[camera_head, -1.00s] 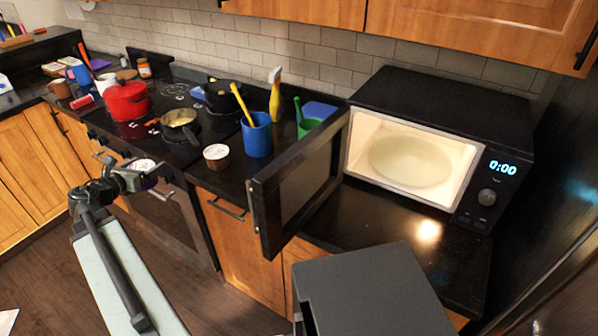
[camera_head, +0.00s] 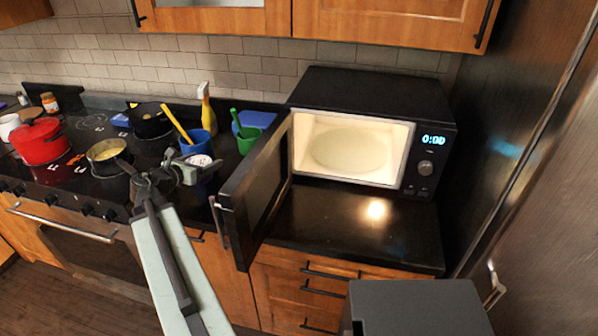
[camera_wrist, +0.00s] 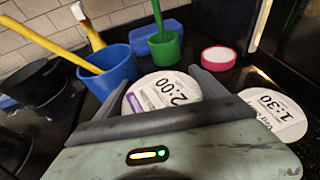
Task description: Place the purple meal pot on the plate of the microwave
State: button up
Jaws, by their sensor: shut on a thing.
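The purple meal pot (camera_wrist: 165,92) has a white lid marked 2:00 and a purple patch. It sits between the fingers of my gripper (camera_wrist: 155,105) in the wrist view, and the gripper is shut on it. In the head view my gripper (camera_head: 188,172) is over the counter's front, left of the open microwave door (camera_head: 258,190). A white lid (camera_head: 203,160) shows beside it there; I cannot tell which pot it belongs to. The microwave (camera_head: 375,105) is lit inside, and its pale round plate (camera_head: 348,150) is bare.
A second pot (camera_wrist: 272,115), its lid marked 1:30, stands right of the held pot in the wrist view. A blue cup (camera_head: 200,144), a green cup (camera_head: 248,140) and a yellow spray bottle (camera_head: 206,105) stand behind. The counter (camera_head: 335,225) before the microwave is clear.

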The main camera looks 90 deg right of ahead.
jog(key=shift+r, duration=0.15)
jog(key=s+d+r+m+g+y+p, duration=0.2)
jog(key=s+d+r+m+g+p, duration=0.15)
jog(key=s+d, duration=0.6)
jog(key=f+b, duration=0.3)
jog(key=a+f+b, duration=0.1)
jog(key=f+b, duration=0.3)
jog(key=s+a+f+b, duration=0.1)
jog(key=f+b, duration=0.2)
jog(key=f, duration=0.1)
jog(key=shift+s+b, duration=0.1)
jog(key=shift+b, duration=0.3)
jog(key=shift+r, duration=0.3)
jog(key=shift+f, duration=0.2)
jog(key=o, duration=1.7)
